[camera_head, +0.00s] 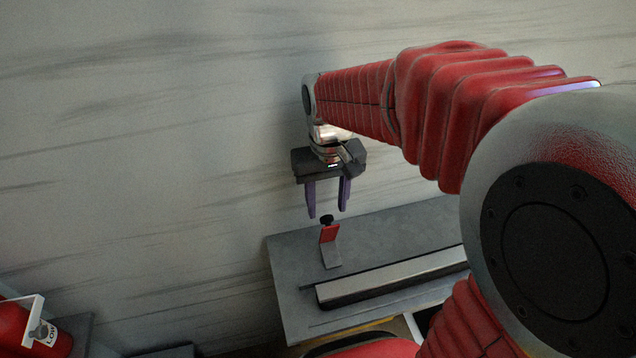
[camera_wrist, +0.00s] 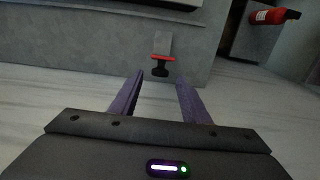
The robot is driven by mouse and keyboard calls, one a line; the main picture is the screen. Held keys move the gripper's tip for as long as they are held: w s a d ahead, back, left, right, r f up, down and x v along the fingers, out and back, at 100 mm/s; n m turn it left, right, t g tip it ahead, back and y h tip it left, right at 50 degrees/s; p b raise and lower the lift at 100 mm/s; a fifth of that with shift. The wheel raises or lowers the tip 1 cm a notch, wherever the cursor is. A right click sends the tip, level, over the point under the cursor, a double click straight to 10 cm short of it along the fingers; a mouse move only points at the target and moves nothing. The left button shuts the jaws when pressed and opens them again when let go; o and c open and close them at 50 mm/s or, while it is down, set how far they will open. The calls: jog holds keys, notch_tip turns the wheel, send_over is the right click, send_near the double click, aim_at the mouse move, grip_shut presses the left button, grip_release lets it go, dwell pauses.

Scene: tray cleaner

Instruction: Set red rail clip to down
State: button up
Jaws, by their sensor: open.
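The red rail clip (camera_head: 329,234) stands on the grey tray unit, with a black knob on top and a grey metal foot below its red part. In the wrist view the clip (camera_wrist: 163,57) shows its red edge and black knob just beyond the fingertips, between them. My gripper (camera_head: 327,212) points down right above the clip, its two purple fingers apart and empty. The fingers (camera_wrist: 157,80) also show open in the wrist view. I see no contact between fingers and clip.
A pale rail bar (camera_head: 390,279) lies on the grey surface (camera_head: 400,225) right of the clip. A pale wall stands behind. A red bottle-like object (camera_head: 35,330) is at the lower left; a red cylinder (camera_wrist: 274,16) shows at the wrist view's upper right.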

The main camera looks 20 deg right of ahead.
jog(key=shift+f, duration=1.8)
jog(key=shift+c, duration=0.3)
grip_shut()
jog(key=shift+d, duration=0.15)
jog(key=shift+r, duration=0.1)
